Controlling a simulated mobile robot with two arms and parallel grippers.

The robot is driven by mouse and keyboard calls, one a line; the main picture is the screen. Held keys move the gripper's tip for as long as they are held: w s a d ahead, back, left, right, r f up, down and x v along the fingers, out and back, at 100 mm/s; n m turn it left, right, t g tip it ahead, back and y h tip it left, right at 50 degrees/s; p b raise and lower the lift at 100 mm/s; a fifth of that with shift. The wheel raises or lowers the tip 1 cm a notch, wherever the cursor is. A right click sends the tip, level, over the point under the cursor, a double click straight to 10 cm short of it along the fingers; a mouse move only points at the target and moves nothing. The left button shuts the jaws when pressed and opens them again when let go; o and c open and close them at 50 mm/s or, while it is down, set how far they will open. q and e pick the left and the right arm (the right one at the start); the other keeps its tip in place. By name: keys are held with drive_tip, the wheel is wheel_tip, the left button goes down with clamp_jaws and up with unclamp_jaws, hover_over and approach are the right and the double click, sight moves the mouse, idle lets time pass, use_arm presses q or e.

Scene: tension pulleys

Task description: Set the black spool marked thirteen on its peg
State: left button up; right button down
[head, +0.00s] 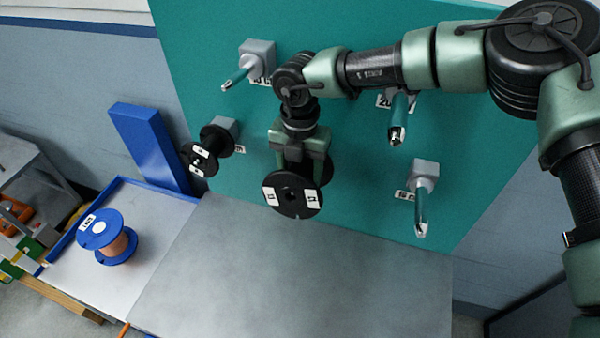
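A large black spool (293,193) with white labels on its face is in front of the teal board; the label marks are too small to read surely. My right gripper (301,155) is over it from above, with its fingers at the spool's near part, and looks shut on it. Whether a peg is behind this spool is hidden. Bare green pegs stick out of the board at upper left (240,76), at upper right (397,118) and at lower right (420,205), with labels beside them. My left gripper is not in view.
A smaller black spool (200,158) sits on a peg at the board's left. A blue spool with copper-coloured winding (107,237) stands in a blue-edged tray (150,200) at left. The grey table top (250,275) below the board is clear. A blue post (150,145) stands behind the tray.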

drive_tip(key=shift+w, duration=0.1)
drive_tip(key=shift+w+d+f+b, duration=0.15)
drive_tip(key=shift+w+b, duration=0.1)
drive_tip(key=shift+w, duration=0.15)
drive_tip(key=shift+w+d+b, duration=0.1)
drive_tip(key=shift+w+b, duration=0.1)
drive_tip(key=shift+w, duration=0.2)
drive_tip(key=shift+w+d+r, duration=0.1)
drive_tip(key=shift+w+r, duration=0.1)
idle(0.5)
drive_tip(key=shift+c, duration=2.4)
unclamp_jaws()
drive_tip(key=shift+o, duration=0.3)
drive_tip(key=shift+w+f, duration=0.15)
drive_tip(key=shift+f, duration=0.1)
drive_tip(key=shift+o, duration=1.2)
drive_tip(key=shift+s, duration=0.2)
